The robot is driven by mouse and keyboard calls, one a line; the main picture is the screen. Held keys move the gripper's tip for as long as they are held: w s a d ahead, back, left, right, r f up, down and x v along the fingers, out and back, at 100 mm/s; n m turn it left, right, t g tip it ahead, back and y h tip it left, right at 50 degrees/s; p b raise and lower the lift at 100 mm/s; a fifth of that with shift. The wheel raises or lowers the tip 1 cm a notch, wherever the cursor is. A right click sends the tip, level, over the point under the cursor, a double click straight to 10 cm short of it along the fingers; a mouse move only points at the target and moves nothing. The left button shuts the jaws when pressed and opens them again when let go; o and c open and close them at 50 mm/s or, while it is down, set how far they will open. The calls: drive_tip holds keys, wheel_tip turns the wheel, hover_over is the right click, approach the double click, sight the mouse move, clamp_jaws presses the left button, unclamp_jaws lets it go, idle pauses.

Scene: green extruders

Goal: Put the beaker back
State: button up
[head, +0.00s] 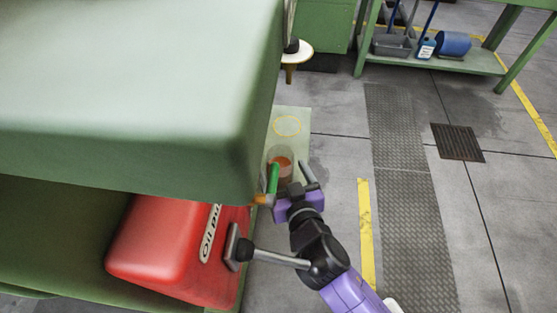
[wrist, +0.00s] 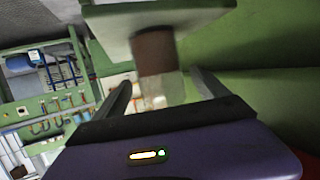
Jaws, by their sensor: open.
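The clear beaker (head: 281,169) with reddish-brown contents stands on a pale green ledge (head: 297,149) in the head view. A yellow ring (head: 288,126) is marked on the ledge just beyond it. My gripper (head: 288,170) is open at the near side of the beaker. In the wrist view, which looks upside down, the beaker (wrist: 156,68) shows between the two open fingers (wrist: 160,80), its brown part against the ledge (wrist: 165,18). I cannot tell whether either finger touches it.
A large green machine (head: 130,80) overhangs close on the left and hides part of the ledge. A red rounded machine part (head: 165,248) sits below it. Open floor lies to the right. A green bench (head: 440,58) with a blue roll stands at the back.

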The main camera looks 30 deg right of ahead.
drive_tip(key=v, duration=0.5)
drive_tip(key=shift+s+a+r, duration=0.15)
drive_tip(key=shift+s, duration=0.15)
drive_tip(key=shift+s, duration=0.3)
drive_tip(key=s+a+f+n+y, duration=0.1)
drive_tip(key=s+f+n+y, duration=0.15)
drive_tip(key=s, duration=0.85)
drive_tip(key=s+d+r, duration=0.1)
drive_tip(key=s+r, duration=0.7)
drive_tip(key=s, duration=0.5)
drive_tip(key=shift+s+d+r+t+y, duration=0.2)
drive_tip(key=shift+d+t+y, duration=0.1)
drive_tip(key=shift+d+y, duration=0.1)
wheel_tip(320, 180, up, 13)
drive_tip(key=p, duration=1.3)
